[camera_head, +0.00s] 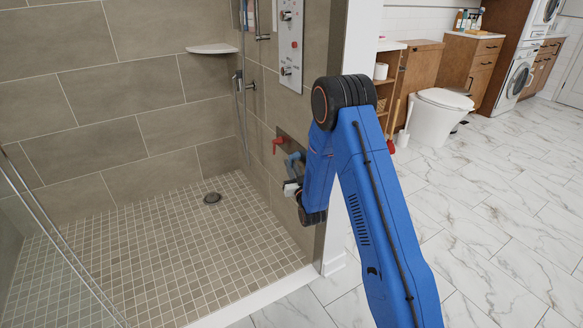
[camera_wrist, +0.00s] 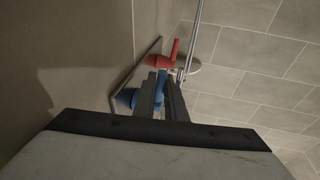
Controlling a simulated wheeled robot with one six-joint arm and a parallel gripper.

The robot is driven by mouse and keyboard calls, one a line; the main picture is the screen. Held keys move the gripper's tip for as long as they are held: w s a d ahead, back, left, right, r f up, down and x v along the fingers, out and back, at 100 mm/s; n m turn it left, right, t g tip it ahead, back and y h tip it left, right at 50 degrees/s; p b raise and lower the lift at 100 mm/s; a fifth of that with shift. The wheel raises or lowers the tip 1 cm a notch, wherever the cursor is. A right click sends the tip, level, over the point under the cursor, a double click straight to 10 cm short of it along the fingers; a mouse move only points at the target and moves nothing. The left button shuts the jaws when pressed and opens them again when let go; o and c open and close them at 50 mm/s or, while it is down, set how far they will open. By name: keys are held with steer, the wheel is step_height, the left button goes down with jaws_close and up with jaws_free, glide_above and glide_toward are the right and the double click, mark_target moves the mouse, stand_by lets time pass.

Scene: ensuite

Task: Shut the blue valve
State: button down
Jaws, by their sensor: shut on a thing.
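The blue valve (camera_wrist: 124,99) is on a wall plate, low on the shower wall. Its lever lies between the two dark fingers of my gripper (camera_wrist: 163,88) in the wrist view. My gripper is shut on this lever. In the head view the blue valve (camera_head: 292,160) is partly hidden by my arm, and my gripper (camera_head: 291,184) is at it, with the fingertips hard to make out. The lever's exact angle is hard to tell.
A red valve (camera_head: 279,145) sits on the same plate, close beside the blue one; it also shows in the wrist view (camera_wrist: 163,60). A shower panel (camera_head: 290,45) is above. The tiled shower floor (camera_head: 150,250) is clear around a drain (camera_head: 212,198). A toilet (camera_head: 440,113) stands outside, right.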

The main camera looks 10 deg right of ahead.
steer(key=shift+w+t, duration=0.15)
steer(key=shift+t, duration=0.35)
steer(key=c, duration=1.8)
jaws_free()
